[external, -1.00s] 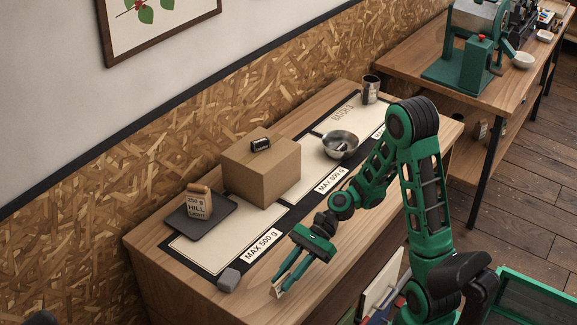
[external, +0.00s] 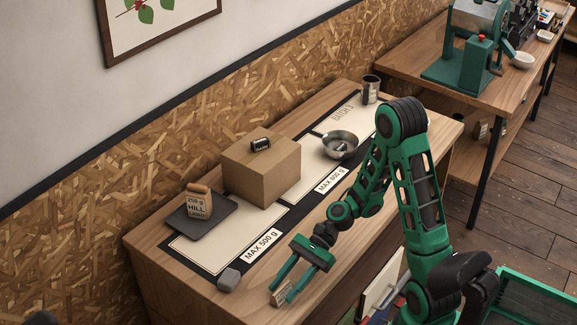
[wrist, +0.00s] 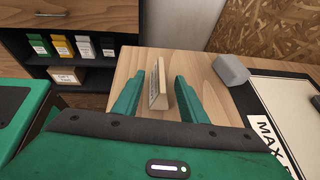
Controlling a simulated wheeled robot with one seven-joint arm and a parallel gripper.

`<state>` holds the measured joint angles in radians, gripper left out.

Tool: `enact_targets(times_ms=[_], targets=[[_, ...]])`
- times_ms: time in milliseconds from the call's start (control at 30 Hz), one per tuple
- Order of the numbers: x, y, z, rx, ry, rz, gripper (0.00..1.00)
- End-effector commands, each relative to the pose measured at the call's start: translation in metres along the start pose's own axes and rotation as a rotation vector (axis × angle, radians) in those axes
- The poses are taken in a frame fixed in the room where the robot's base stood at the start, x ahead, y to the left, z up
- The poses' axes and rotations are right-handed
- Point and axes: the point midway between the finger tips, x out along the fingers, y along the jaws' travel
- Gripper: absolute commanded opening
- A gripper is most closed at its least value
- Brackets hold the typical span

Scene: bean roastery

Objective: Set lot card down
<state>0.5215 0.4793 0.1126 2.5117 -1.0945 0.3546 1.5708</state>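The lot card (wrist: 158,90) is a small pale tent-shaped card with print. It stands upright on the wooden bench top (external: 232,296) near the front edge. It also shows as a small pale piece in the external view (external: 279,299). My gripper (external: 282,292) is low over the bench, with its green fingers spread on either side of the card. In the wrist view my gripper (wrist: 160,80) shows a gap between the card and each finger.
A grey block (external: 229,279) stands close by, beside the "MAX 500 g" mat (external: 210,248). A cardboard box (external: 262,170), a dark tray (external: 183,222) with a labelled bag (external: 199,204), and a steel bowl (external: 340,145) stand farther back. The bench's front edge is close.

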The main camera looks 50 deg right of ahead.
Motion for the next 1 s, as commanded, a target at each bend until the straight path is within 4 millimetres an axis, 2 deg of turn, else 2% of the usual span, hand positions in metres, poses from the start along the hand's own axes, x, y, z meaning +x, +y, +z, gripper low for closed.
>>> enact_targets(times_ms=[267, 367, 800, 1000], targets=[[-0.005, -0.001, 0.002, 0.0, 0.0, -0.002, 0.39], [-0.018, -0.001, 0.001, 0.001, 0.001, -0.005, 0.39], [-0.1, -0.001, 0.001, 0.0, 0.001, -0.005, 0.39], [-0.118, 0.0, 0.002, 0.0, 0.0, -0.001, 0.39]])
